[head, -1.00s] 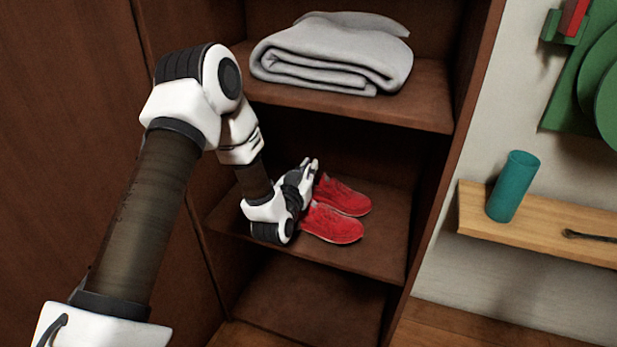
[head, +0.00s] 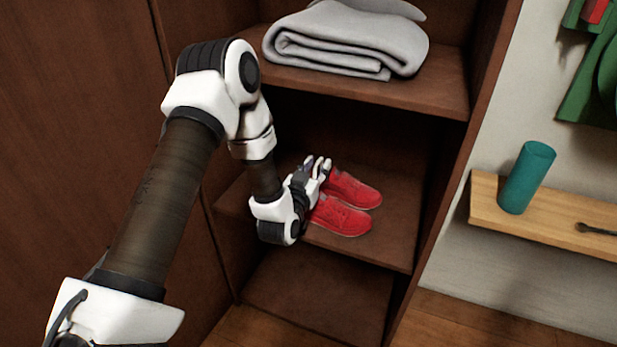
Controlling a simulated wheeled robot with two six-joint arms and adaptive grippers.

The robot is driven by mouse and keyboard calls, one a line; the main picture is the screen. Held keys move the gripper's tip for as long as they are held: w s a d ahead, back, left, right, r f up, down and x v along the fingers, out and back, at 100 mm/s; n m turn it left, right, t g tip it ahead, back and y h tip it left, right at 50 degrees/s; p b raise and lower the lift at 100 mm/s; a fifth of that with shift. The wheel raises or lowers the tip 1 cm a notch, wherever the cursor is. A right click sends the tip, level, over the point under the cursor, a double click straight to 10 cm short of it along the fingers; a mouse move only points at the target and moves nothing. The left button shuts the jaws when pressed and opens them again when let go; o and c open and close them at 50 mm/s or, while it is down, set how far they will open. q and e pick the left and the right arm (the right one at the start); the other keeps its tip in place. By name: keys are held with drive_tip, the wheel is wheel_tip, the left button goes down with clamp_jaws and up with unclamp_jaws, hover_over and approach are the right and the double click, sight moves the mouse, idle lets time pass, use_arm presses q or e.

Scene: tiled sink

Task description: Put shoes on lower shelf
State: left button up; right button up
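A pair of red shoes sits side by side on the middle visible shelf (head: 385,243) of a brown wooden cabinet. The far shoe (head: 352,189) lies behind the near shoe (head: 341,217); both toes point right. My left gripper (head: 317,166) is at their left ends, with its two fingertips apart and nothing visible between them. The gripper hides part of the shoes' left ends, and I cannot tell whether it touches them. The bottom shelf (head: 320,292) below is bare where it shows. My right gripper is not in view.
A folded grey blanket (head: 345,45) lies on the upper shelf (head: 430,95), above the shoes. The cabinet's right side wall (head: 462,160) bounds the shelves. To the right, a teal cup (head: 527,177) stands on a wooden wall ledge (head: 560,232).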

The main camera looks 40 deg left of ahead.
use_arm(q)
drive_tip(key=v, duration=0.9)
drive_tip(key=s+d+f+m+g+h, duration=0.15)
drive_tip(key=s+d+f+g, duration=0.25)
drive_tip(key=f, duration=0.5)
drive_tip(key=s+d+f+m+g+h, duration=0.1)
drive_tip(key=s+d+f+g+h, duration=0.3)
drive_tip(key=f, duration=0.5)
drive_tip(key=s+d+f+g, duration=0.2)
drive_tip(key=s+f+g, duration=0.1)
drive_tip(key=s, duration=0.6)
drive_tip(key=s+d+f+g, duration=0.2)
drive_tip(key=s+f+g, duration=0.2)
drive_tip(key=s, duration=0.5)
drive_tip(key=g+y+p, duration=0.1)
drive_tip(key=g, duration=0.1)
drive_tip(key=shift+s+f+g, duration=0.3)
drive_tip(key=shift+w, duration=0.1)
